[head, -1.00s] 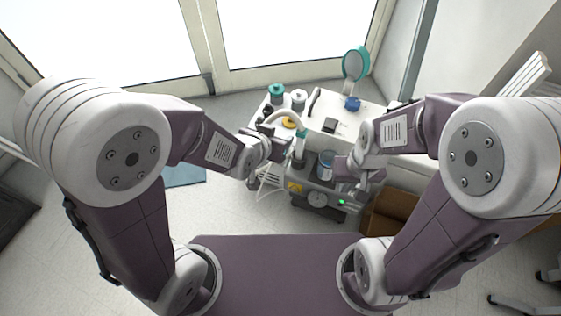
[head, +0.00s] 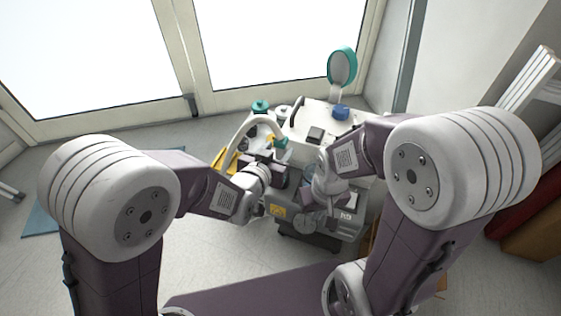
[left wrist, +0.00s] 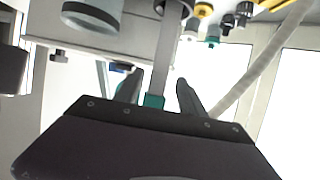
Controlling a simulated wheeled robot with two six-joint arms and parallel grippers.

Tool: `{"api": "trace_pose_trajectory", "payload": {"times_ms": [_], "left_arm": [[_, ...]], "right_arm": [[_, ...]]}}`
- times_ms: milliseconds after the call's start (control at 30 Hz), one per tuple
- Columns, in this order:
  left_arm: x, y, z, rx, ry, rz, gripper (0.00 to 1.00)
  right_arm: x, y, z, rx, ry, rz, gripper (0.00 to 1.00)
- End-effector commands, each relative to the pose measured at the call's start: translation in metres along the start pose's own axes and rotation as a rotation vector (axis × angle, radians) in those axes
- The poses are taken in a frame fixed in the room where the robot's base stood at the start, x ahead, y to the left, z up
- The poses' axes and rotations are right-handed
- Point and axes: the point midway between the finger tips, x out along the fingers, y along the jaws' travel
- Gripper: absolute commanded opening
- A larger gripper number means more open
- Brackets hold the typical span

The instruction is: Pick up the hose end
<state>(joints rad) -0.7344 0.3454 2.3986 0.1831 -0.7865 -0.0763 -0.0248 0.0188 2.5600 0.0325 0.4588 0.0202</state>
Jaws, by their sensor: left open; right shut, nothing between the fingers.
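The pale hose (head: 250,125) arches over the compressor, and its end has a teal collar (head: 281,142). In the left wrist view the teal collar (left wrist: 153,102) and a straight grey tube above it appear between the fingers of my left gripper (left wrist: 158,92). The fingers stand apart, and I cannot tell whether they touch it. In the head view my left gripper (head: 275,166) is just below the collar. My right gripper (head: 320,200) is shut and empty over the front of the grey compressor (head: 305,225), and its fingertips are hard to make out.
A white cabinet top (head: 317,120) behind the compressor carries a blue cup (head: 340,112) and a round teal-rimmed mirror (head: 342,66). Teal-capped (head: 261,106) and white-capped jars stand at its left.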

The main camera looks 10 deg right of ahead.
Motion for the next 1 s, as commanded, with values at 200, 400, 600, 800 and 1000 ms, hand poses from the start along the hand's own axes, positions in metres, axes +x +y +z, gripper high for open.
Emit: {"api": "trace_pose_trajectory", "payload": {"times_ms": [200, 400, 600, 800, 1000], "left_arm": [[0.039, 0.003, 0.002, -0.001, -0.002, 0.000, 0.47], [0.047, 0.003, 0.000, -0.001, -0.001, 0.000, 0.47], [0.047, 0.003, 0.000, -0.001, -0.002, 0.000, 0.19], [0.047, 0.003, -0.001, -0.001, -0.001, 0.000, 0.00], [0.044, 0.003, -0.007, -0.001, 0.000, 0.000, 0.00]], "right_arm": [[0.009, 0.000, 0.001, 0.000, 0.000, 0.000, 0.00], [0.009, 0.000, 0.001, 0.000, 0.000, 0.000, 0.00], [0.009, 0.000, 0.001, 0.000, 0.000, 0.000, 0.00], [0.009, 0.000, 0.001, 0.000, 0.000, 0.000, 0.00], [0.004, 0.000, 0.000, 0.000, 0.000, 0.000, 0.00]]}}
